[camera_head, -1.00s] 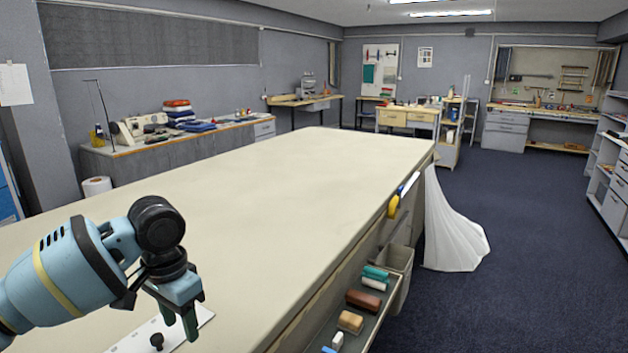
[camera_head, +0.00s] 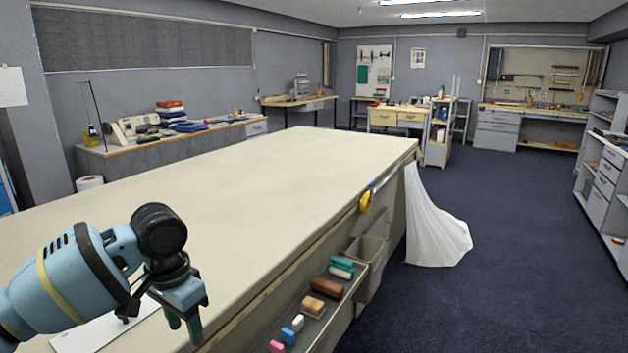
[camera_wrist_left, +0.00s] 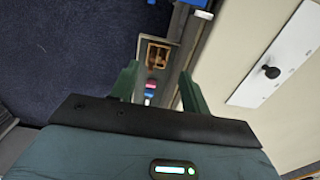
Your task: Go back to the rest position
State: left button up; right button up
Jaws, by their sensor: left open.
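My left gripper (camera_head: 184,328) hangs from the blue left arm over the near edge of the long table (camera_head: 235,190), fingers pointing down. It is open, with nothing between its fingers. In the left wrist view the two green fingers (camera_wrist_left: 160,88) stand apart, with the table edge and side tray seen beyond them. A white plate with a black knob (camera_head: 95,332) lies flat on the table beside the gripper, partly hidden by the arm; it also shows in the left wrist view (camera_wrist_left: 290,55). My right gripper is not in view.
A side tray (camera_head: 312,328) along the table's right side holds several small coloured blocks. A grey bin (camera_head: 367,252) and white cloth (camera_head: 432,225) hang farther along. The tabletop beyond my arm is clear. Open dark floor (camera_head: 500,270) lies to the right.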

pick_arm(q)
jog(key=s+d+f+t+h, duration=0.1)
jog(key=s+d+f+h, duration=0.15)
jog(key=d+f, duration=0.4)
jog(key=s+d+f+t+h, duration=0.2)
jog(key=s+d+f, duration=0.15)
jog(key=f, duration=0.65)
jog(key=s+d+f+t+h, duration=0.15)
jog(key=s+d+f, duration=0.25)
jog(key=f, duration=0.4)
jog(key=s+a+f+n+t+y, duration=0.1)
jog(key=s+a, duration=0.3)
jog(key=s, duration=0.4)
jog(key=s+a+f+n+t+y+p, duration=0.1)
jog(key=s+a+f, duration=0.3)
jog(key=s, duration=0.4)
jog(key=s+a+f+n+t+y, duration=0.2)
jog(key=s+a+f, duration=0.1)
jog(key=s, duration=0.5)
jog(key=shift+a+f+p, duration=0.2)
jog(key=shift+a+p, duration=0.2)
jog(key=shift+a, duration=0.1)
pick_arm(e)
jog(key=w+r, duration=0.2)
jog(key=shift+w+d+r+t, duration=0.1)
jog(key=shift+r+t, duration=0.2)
